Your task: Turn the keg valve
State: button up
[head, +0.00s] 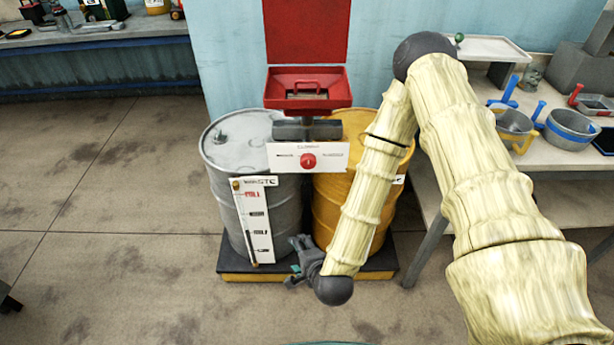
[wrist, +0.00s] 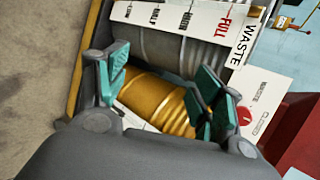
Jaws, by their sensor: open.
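A red round knob (head: 308,161) sits on a white labelled panel (head: 336,149) under the red box, in front of the two drums. In the wrist view the red knob (wrist: 244,115) is partly hidden behind the right finger, beside the white panel (wrist: 259,108). My gripper (head: 297,262) is low in front of the drums, well below the knob and apart from it. Its teal-padded fingers (wrist: 160,92) are spread, with the yellow drum (wrist: 158,100) behind the gap and nothing held between them.
A grey drum (head: 236,148) and a yellow drum (head: 332,205) stand on a low pallet (head: 240,276). A white level gauge (head: 254,222) fronts the grey drum. A red box (head: 334,90) with raised lid is above.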

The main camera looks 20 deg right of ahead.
jog(key=w+d+r+m+t+h+b, duration=0.2)
jog(key=w+r+m+t+b, duration=0.2)
jog(key=w+m, duration=0.45)
jog(key=m+t+h+b, duration=0.3)
jog(key=m+h+b, duration=0.15)
jog(key=m, duration=0.55)
send_near(308, 165)
jog(key=p, duration=0.1)
jog(key=p+x, duration=0.1)
jog(key=x, duration=0.9)
jog(key=c, duration=1)
